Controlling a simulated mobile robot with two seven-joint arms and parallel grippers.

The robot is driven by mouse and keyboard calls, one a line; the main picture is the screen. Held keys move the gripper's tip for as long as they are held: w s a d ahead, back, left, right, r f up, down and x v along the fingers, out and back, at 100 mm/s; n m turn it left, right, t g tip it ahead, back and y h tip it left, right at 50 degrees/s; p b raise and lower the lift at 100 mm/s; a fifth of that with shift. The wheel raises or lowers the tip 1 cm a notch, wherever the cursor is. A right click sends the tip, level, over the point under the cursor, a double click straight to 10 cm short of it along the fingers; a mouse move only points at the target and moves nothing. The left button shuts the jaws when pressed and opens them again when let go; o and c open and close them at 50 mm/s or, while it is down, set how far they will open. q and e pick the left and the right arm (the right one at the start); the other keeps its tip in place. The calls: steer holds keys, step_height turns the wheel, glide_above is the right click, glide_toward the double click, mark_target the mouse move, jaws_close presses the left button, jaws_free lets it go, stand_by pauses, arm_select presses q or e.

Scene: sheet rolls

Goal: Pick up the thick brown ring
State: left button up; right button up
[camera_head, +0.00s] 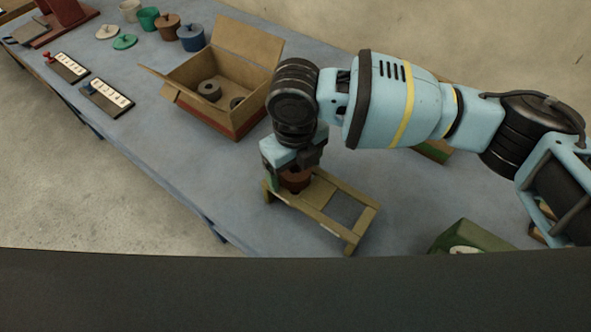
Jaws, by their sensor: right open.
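The thick brown ring (296,181) sits at the left end of a small wooden stand (350,233) near the middle of the table. My right gripper (291,176) points down right over the ring, with its fingers around or beside it. The fingers hide part of the ring, and I cannot tell whether they touch it. The right gripper is open. My left gripper is not in view.
An open cardboard box (237,125) with dark rings (209,91) inside stands left of the stand. Lidded pots, including a blue pot (191,38), stand at the back. Two label boards (106,97) lie along the left edge. A green box (470,238) is at the right front.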

mark_target(295, 168)
steer(key=c, duration=1.2)
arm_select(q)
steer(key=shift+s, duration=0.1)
arm_select(e)
steer(key=shift+o, duration=0.2)
steer(key=shift+r, duration=0.2)
steer(key=shift+r, duration=0.6)
step_height(295, 168, up, 2)
steer(key=shift+r, duration=0.15)
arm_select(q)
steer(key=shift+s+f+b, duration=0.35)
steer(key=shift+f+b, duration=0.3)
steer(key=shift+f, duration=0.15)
arm_select(e)
steer(key=s+a+r, duration=0.1)
steer(key=s+a, duration=0.9)
steer(key=a, duration=0.1)
steer(key=shift+s+a, duration=0.4)
steer(key=shift+r, duration=0.1)
